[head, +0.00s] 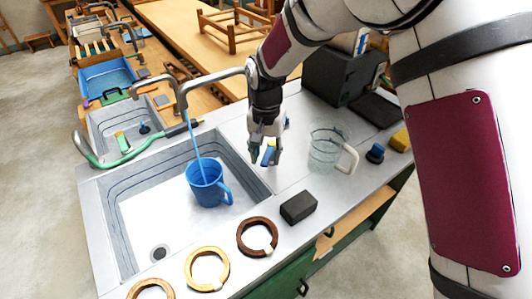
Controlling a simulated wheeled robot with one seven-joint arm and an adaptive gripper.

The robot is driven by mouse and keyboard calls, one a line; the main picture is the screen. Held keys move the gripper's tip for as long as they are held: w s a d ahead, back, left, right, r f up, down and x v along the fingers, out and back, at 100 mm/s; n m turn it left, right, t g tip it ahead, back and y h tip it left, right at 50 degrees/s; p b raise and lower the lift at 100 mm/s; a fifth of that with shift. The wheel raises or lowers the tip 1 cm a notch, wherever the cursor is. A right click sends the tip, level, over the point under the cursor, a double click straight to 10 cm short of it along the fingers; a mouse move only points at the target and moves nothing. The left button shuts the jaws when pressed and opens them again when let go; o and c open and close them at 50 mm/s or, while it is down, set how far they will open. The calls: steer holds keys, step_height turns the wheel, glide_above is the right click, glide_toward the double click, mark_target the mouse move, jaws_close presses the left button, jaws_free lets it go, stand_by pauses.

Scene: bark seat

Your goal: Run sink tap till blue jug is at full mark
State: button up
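The blue jug (207,187) stands upright in the sink basin (135,215), its handle toward the lower right. A thin blue stream of water (193,137) runs from the silver sink tap (205,80) into its mouth. The water level and the full mark cannot be made out. My gripper (266,157) points down over the counter at the basin's right edge, apart from the jug. Its fingers look spread. A small blue and yellowish thing (269,154) shows between or behind them; I see no clear grip on it. The tap's control is not clearly visible.
A clear jug (325,148) and a dark block (298,207) stand on the counter right of the basin. Several rings, including a dark brown one (257,237), lie along the front edge.

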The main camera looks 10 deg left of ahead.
mark_target(266, 159)
step_height(266, 159, up, 12)
stand_by(0.7)
stand_by(6.8)
